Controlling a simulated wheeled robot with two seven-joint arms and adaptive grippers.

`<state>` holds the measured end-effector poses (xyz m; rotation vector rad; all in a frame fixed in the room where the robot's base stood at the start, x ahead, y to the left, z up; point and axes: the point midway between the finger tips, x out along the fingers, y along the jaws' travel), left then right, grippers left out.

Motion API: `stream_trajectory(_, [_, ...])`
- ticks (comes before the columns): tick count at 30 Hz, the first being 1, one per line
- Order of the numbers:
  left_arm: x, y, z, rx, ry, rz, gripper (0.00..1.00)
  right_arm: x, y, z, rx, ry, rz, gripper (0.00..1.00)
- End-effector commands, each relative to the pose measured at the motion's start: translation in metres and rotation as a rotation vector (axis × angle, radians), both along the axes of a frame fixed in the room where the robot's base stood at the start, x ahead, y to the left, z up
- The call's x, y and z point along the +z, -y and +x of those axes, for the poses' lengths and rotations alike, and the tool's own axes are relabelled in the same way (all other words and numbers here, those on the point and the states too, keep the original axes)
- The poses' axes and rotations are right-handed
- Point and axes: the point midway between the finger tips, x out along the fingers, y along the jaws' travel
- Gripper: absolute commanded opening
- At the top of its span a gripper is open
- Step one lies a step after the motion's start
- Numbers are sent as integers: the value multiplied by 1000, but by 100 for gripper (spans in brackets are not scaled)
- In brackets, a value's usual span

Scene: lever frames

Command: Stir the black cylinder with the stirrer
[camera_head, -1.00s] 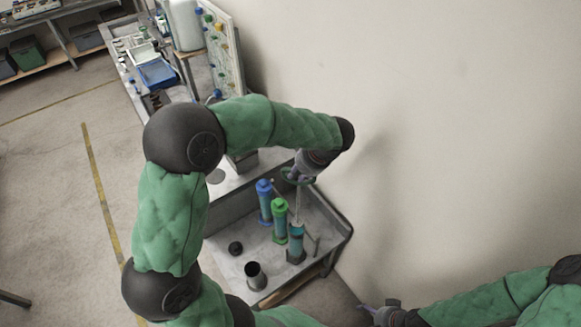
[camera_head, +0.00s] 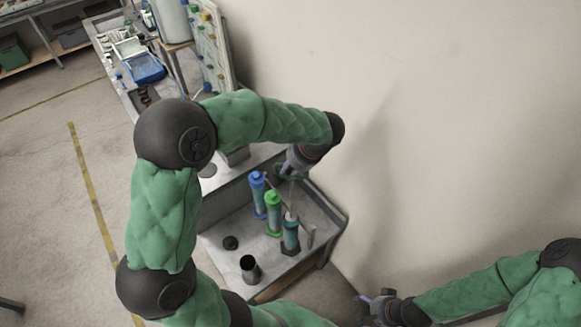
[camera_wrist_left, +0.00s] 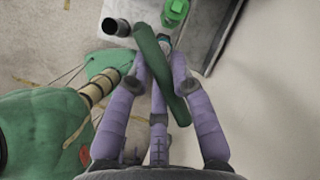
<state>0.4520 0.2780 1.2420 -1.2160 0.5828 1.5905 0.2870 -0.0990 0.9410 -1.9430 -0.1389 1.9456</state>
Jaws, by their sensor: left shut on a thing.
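My left gripper (camera_head: 291,171) is shut on the green handle of the stirrer (camera_wrist_left: 163,76), which lies across its fingers in the wrist view. The stirrer's thin shaft runs down toward the top of a teal cylinder with a dark base (camera_head: 291,236); I cannot tell whether its tip is inside. The black cylinder (camera_head: 250,269) stands upright and open-topped at the front of the grey tray, apart from the stirrer. It also shows in the wrist view (camera_wrist_left: 117,27). My right gripper (camera_head: 371,301) hangs at the lower right, away from the tray; its jaws are unclear.
A blue-capped cylinder (camera_head: 258,196) and a green cylinder (camera_head: 273,214) stand beside the teal one. A small black cap (camera_head: 230,243) lies in the tray (camera_head: 214,240). A wall rises close on the right. A bench with a blue box (camera_head: 145,68) is behind.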

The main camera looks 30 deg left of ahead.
Motion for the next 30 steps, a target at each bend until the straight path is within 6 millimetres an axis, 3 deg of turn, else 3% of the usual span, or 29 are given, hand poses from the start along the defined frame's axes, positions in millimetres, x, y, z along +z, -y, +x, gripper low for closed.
stream_trajectory(18, [-1, -1, 0, 1, 1, 0, 0, 0, 0, 0, 0, 0, 0, 89])
stream_trajectory(30, [-23, -1, 0, 0, 0, 1, 0, -16, 0, 0, 0, 0, 0, 89])
